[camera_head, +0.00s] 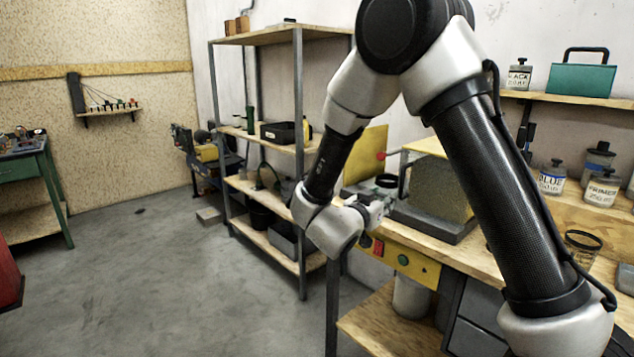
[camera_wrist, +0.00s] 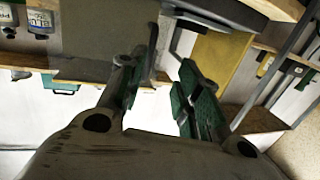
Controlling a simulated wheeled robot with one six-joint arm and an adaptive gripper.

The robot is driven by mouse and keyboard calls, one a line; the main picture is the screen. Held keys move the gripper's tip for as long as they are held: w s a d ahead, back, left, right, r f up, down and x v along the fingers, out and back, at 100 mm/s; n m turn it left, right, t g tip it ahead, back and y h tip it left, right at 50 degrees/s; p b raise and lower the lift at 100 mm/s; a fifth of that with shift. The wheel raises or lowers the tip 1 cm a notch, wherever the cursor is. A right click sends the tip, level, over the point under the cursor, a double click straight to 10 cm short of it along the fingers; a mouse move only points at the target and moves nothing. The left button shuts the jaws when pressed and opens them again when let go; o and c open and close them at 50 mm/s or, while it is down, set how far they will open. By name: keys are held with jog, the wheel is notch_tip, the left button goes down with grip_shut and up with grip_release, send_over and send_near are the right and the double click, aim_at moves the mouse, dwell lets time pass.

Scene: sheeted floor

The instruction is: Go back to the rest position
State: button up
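My arm reaches across the right half of the head view and bends down. My gripper (camera_head: 374,207) is at the front edge of the workbench (camera_head: 455,255), beside the grey block-like machine (camera_head: 440,190). In the wrist view, my gripper (camera_wrist: 163,80) shows two dark fingers with green pads. They stand apart, with a gap between them and nothing held. The wrist picture appears upside down. Part of the bench behind my arm is hidden.
Labelled jars (camera_head: 552,177) stand on the bench at right. A teal toolbox (camera_head: 582,78) sits on the shelf above. A metal-framed shelf unit (camera_head: 300,150) stands left of my gripper. The concrete floor (camera_head: 150,270) is open at left, with a green table (camera_head: 30,165) beyond.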

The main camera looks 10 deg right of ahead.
jog(key=w+a+f+n+g+y, duration=0.2)
jog(key=a+f+n+y, duration=0.2)
jog(key=a+f+y, duration=0.55)
jog(key=s+a+n+g+y, duration=0.3)
jog(key=s+a+g+y, duration=0.1)
jog(key=s, duration=0.2)
jog(key=s+d+r+g, duration=0.1)
jog(key=s+d+r, duration=0.5)
jog(key=s+d, duration=0.2)
jog(key=s+d+r+n+g+h, duration=0.1)
jog(key=s+d+r, duration=0.5)
jog(key=s+d, duration=0.2)
jog(key=s+d+r+h, duration=0.1)
jog(key=s+d+r, duration=0.5)
jog(key=s+d, duration=0.3)
jog(key=s, duration=0.2)
jog(key=shift+s+r+g, duration=0.15)
jog(key=shift+s+g, duration=0.15)
jog(key=shift+g, duration=0.1)
